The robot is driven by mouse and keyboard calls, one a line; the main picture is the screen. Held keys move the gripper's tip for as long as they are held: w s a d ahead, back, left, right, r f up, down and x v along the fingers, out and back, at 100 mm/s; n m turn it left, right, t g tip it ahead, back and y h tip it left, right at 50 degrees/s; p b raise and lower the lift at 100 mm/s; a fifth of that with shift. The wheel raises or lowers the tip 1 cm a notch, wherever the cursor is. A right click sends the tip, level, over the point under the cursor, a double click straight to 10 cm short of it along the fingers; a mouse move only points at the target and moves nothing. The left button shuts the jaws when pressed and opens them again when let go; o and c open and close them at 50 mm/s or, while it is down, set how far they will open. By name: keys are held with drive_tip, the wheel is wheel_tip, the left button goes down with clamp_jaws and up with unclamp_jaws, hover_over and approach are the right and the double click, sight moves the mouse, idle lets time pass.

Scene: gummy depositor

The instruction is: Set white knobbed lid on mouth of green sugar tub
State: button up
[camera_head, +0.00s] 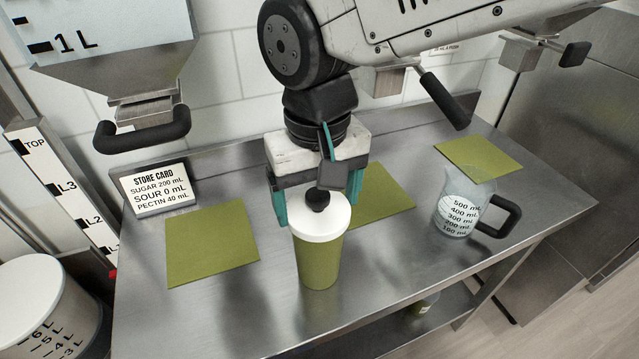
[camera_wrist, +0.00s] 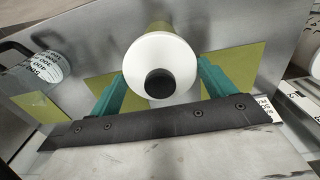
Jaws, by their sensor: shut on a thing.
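The white lid (camera_head: 322,224) with its black knob (camera_head: 317,197) is directly over the green sugar tub (camera_head: 319,264), which stands upright on the steel table. The lid looks level and lined up with the tub's mouth. I see no gap between them, but I cannot tell whether the lid bears fully on the rim. My gripper (camera_head: 316,212) points down with its teal fingers on either side of the lid, shut on it. In the wrist view the lid (camera_wrist: 160,52) lies between the fingers (camera_wrist: 162,75), and part of the tub (camera_wrist: 158,27) shows behind it. The mouth is hidden.
A clear measuring jug (camera_head: 462,210) stands to the right. Green mats lie at left (camera_head: 212,243), behind the tub (camera_head: 385,194) and at far right (camera_head: 478,153). A store card (camera_head: 155,189) stands at the back left. A hopper handle (camera_head: 143,132) hangs above it. The table front is clear.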

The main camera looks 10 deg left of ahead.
sight(317, 195)
drive_tip(key=shift+f, duration=0.2)
idle(0.4)
drive_tip(key=shift+f, duration=0.3)
drive_tip(key=o, duration=1.3)
drive_tip(key=shift+r, duration=0.15)
wheel_tip(317, 195, up, 8)
drive_tip(key=shift+f, duration=0.2)
